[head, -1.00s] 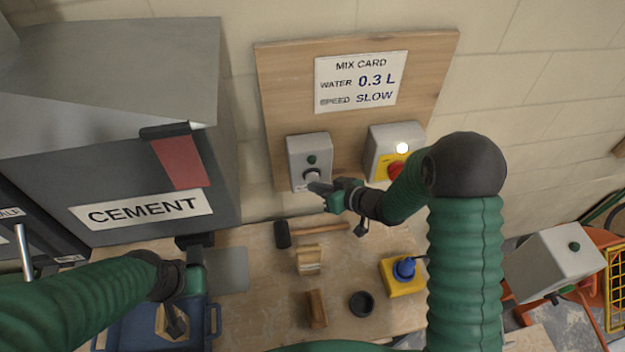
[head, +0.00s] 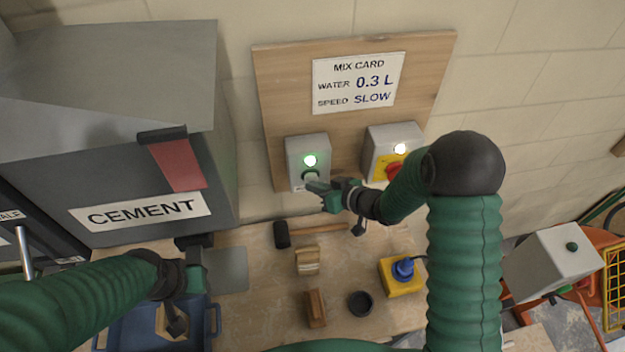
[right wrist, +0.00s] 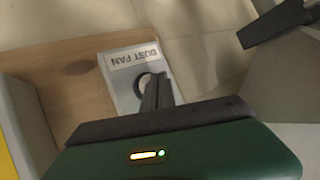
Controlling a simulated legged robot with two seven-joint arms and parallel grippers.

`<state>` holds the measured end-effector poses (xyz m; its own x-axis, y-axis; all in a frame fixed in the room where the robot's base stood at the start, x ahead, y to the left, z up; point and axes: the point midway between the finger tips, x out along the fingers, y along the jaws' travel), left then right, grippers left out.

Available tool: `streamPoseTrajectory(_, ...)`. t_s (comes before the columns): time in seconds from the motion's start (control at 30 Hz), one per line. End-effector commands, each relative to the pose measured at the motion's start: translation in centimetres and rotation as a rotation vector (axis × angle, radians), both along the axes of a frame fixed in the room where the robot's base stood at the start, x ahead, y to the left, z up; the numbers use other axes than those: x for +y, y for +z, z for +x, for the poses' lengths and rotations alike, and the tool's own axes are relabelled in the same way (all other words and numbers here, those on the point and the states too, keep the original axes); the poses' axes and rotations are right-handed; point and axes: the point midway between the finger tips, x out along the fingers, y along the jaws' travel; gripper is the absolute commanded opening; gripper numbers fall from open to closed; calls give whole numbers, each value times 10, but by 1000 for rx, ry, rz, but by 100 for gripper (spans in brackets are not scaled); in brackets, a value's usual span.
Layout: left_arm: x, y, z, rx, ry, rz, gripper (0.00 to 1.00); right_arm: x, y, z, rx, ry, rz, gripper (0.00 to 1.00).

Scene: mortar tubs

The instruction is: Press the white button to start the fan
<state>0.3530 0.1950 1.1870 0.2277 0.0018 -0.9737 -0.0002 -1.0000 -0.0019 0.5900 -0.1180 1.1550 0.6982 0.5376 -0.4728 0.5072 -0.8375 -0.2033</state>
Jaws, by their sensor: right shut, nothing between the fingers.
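In the right wrist view the box (right wrist: 118,84) carries a label reading DUST FAN, upside down. My right gripper (head: 314,187) is shut and empty, its tips at the button and partly covering it; the wrist view also shows the shut fingers (right wrist: 154,92) over the button's dark ring. I cannot tell whether they still press it. My left gripper (head: 176,325) hangs over the blue tub, its jaws unclear.
A second box (head: 392,142) with a lit white lamp and red knob on yellow is right of the fan box. A cement bin (head: 100,130) stands left.

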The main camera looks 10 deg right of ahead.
Motion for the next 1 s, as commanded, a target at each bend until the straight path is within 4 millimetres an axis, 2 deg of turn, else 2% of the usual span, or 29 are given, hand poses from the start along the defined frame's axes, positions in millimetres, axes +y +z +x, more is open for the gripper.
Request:
streamPoseTrajectory(0.23,0,-1,0,0,0,0,36,-1,-1,-4,2,-2,0,0)
streamPoseTrajectory(0.7,0,-3,0,0,0,0,36,-2,-2,-58,4,-3,-1,0)
streamPoseTrajectory(1.0,0,-3,0,0,0,0,36,-2,-1,-60,4,-3,-1,0)
